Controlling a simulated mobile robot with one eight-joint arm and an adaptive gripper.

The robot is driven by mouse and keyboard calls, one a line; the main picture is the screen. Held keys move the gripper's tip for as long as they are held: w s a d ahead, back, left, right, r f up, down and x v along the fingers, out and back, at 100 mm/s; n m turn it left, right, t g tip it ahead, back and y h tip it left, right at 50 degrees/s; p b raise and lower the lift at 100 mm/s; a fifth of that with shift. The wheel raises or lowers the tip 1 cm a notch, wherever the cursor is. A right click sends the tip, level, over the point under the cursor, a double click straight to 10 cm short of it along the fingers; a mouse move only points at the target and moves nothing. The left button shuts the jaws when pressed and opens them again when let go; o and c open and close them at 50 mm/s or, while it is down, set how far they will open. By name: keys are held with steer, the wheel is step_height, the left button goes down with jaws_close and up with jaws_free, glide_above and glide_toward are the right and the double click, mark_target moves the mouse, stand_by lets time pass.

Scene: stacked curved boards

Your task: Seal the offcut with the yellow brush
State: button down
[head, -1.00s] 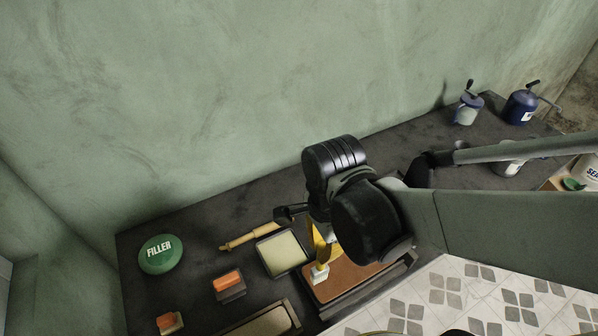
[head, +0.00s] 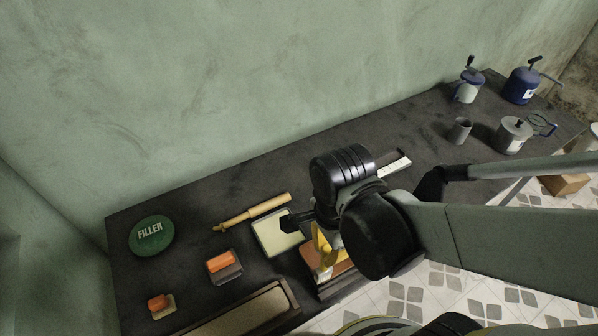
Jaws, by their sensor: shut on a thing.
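My gripper (head: 308,224) is shut on the yellow brush (head: 322,242), over the front of the bench. The brush points down, with its pale bristle end low over an orange-brown board (head: 342,268) that looks like the offcut. I cannot tell whether the bristles touch it. My wrist and arm hide the right part of this board and the top of the brush.
A shallow tray with a pale pad (head: 270,238) lies just left of the brush, with a wooden-handled tool (head: 250,213) behind it. Orange-topped blocks (head: 224,262), a long framed board (head: 245,312) and a green FILLER lid (head: 152,236) lie left. Cans (head: 514,135) stand right.

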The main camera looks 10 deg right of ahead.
steer(key=shift+f+b, duration=0.55)
steer(key=shift+b, duration=0.05)
stand_by(0.4)
steer(key=shift+d, duration=0.1)
steer(key=shift+w+d+r, duration=0.1)
steer(key=shift+w+d, duration=0.1)
steer(key=shift+d, duration=0.55)
steer(key=shift+w+d, duration=0.2)
steer(key=shift+d, duration=0.55)
steer(key=shift+w+d, duration=0.25)
steer(key=shift+d, duration=0.5)
steer(key=shift+w+d, duration=0.2)
steer(key=shift+d, duration=0.55)
steer(key=shift+w+d+b, duration=0.2)
steer(key=shift+w+d, duration=0.05)
steer(key=shift+d, duration=0.55)
steer(key=shift+w+d+b, duration=0.15)
steer(key=shift+w+d, duration=0.05)
steer(key=shift+d, duration=0.65)
